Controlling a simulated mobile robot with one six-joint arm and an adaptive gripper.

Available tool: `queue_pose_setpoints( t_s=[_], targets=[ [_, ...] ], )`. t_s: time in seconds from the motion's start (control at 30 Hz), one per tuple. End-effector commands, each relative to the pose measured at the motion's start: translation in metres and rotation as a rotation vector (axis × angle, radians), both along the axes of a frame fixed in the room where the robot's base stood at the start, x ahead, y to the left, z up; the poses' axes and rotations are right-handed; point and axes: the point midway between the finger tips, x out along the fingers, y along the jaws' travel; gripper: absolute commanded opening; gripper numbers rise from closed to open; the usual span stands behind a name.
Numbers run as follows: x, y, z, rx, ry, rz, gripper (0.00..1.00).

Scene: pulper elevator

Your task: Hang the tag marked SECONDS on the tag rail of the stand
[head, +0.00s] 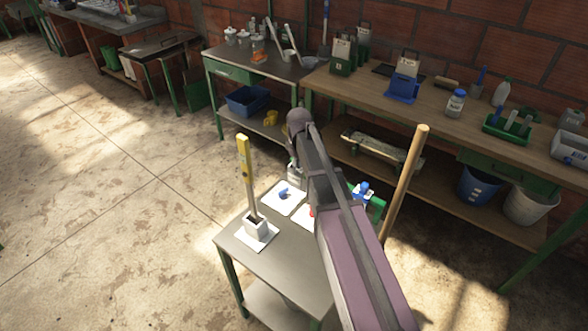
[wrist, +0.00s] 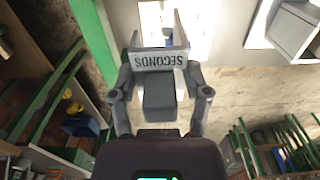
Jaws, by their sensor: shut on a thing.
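My gripper (wrist: 158,62) is shut on the tag marked SECONDS (wrist: 165,61), a pale plate whose lettering appears upside down in the wrist view. In the head view my gripper (head: 293,158) points down over the back edge of the small metal table, with the pale tag (head: 295,174) at its lower end, apart from the tabletop as far as I can tell. My arm hides part of the table. I cannot pick out the stand's tag rail with certainty.
The small table (head: 277,262) bears white cards (head: 284,206), a grey holder (head: 256,227) with a tall yellow-topped stick (head: 244,160), and a partly hidden green-and-blue item (head: 374,203). A wooden pole (head: 405,180) rises at right. A cluttered workbench (head: 425,101) stands behind; open floor lies left.

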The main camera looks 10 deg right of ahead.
Motion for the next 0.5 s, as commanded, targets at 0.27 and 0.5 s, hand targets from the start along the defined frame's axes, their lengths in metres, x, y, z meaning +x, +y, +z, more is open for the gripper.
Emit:
queue_pose_setpoints(
  t_s=[0.27,0.5],
  targets=[
    [0.012,-0.011,0.000,0.000,0.000,0.000,0.15],
    [0.022,-0.020,0.000,0.000,0.000,0.000,0.15]
  ],
)
